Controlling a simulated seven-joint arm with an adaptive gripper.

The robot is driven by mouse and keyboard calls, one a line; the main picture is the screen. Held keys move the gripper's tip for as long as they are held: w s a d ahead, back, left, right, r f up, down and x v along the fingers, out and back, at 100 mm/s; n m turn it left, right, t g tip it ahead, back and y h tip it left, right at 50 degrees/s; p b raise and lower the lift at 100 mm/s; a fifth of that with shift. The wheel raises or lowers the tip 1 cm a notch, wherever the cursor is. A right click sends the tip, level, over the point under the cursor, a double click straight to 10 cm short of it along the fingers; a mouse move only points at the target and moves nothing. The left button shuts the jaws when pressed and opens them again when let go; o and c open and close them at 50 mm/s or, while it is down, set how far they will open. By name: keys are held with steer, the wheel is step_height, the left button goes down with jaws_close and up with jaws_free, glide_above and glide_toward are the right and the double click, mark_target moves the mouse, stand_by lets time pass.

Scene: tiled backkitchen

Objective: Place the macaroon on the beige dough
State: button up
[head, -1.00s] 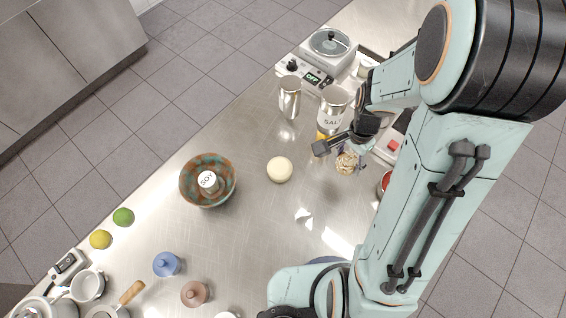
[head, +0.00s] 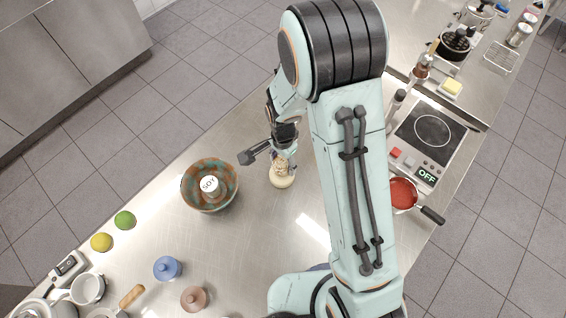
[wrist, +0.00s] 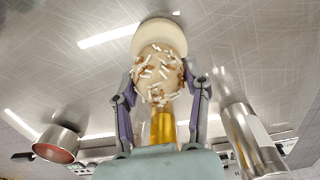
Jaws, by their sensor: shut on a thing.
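The macaroon (wrist: 158,72) is round and brownish, with white sprinkles. My gripper (head: 283,158) is shut on it; the wrist view shows a finger on each side. The beige dough (head: 281,182) is a pale round piece lying on the steel counter. In the head view the macaroon (head: 281,167) overlaps the dough's upper edge. In the wrist view the dough (wrist: 158,34) shows just beyond the macaroon, partly hidden by it. I cannot tell whether the two touch.
A pan with red contents (head: 403,194) and a hot plate (head: 432,132) are right of my arm. Bare counter lies below the dough.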

steer(key=shift+f, duration=0.7)
steer(key=o, duration=0.9)
steer(key=shift+f, duration=0.15)
steer(key=shift+o, duration=0.2)
